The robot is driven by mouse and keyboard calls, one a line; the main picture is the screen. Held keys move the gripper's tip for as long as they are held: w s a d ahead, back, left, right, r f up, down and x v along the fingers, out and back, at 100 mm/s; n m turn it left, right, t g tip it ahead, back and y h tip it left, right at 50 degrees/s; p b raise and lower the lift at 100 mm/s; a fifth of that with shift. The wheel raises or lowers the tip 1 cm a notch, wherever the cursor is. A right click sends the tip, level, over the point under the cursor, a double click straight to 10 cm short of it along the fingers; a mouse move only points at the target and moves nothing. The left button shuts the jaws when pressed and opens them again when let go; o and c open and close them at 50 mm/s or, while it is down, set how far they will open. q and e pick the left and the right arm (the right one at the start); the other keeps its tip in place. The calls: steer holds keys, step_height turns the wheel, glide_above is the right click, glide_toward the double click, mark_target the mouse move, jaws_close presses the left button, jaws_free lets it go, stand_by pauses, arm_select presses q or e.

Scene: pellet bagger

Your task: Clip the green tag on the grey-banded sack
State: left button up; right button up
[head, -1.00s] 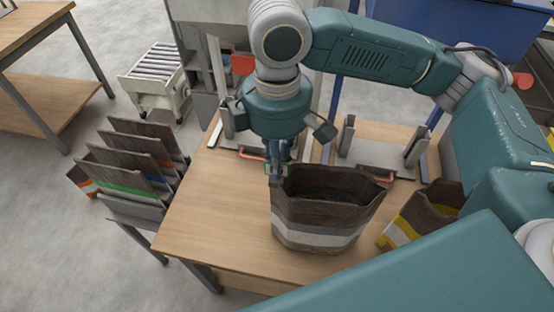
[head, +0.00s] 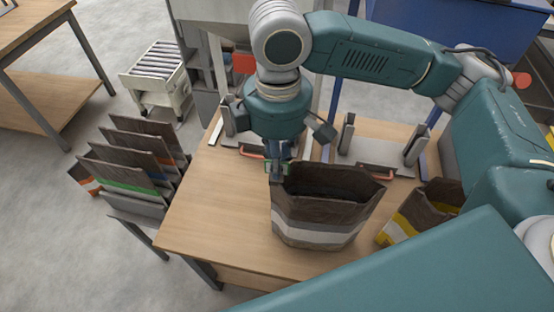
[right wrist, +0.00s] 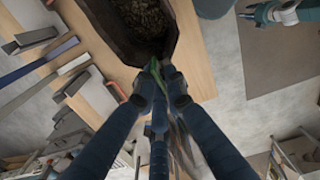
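The grey-banded sack (head: 322,222) stands upright on the wooden table, dark brown with a pale grey band and its mouth open. In the right wrist view the sack (right wrist: 118,45) has brown pellets inside. My right gripper (head: 277,172) points down at the left corner of the sack's rim. In the right wrist view its fingers (right wrist: 157,68) are closed together on the green tag (right wrist: 152,74), right at the sack's edge. The tag is mostly hidden by the fingers; I cannot tell whether it grips the sack. My left gripper is not in view.
A yellow-banded sack (head: 408,225) stands to the right, close to the grey-banded one. A rack (head: 137,207) of flat sacks with coloured bands is at the left. Metal brackets with red handles (head: 376,172) stand behind. The table's left part is clear.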

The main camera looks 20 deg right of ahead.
steer(key=o, duration=0.4)
steer(key=shift+s+f, duration=0.15)
steer(key=shift+f, duration=0.25)
steer(key=shift+r, duration=0.15)
steer(key=r, duration=1.2)
steer(key=shift+w+r, duration=0.1)
steer(key=shift+w, duration=0.1)
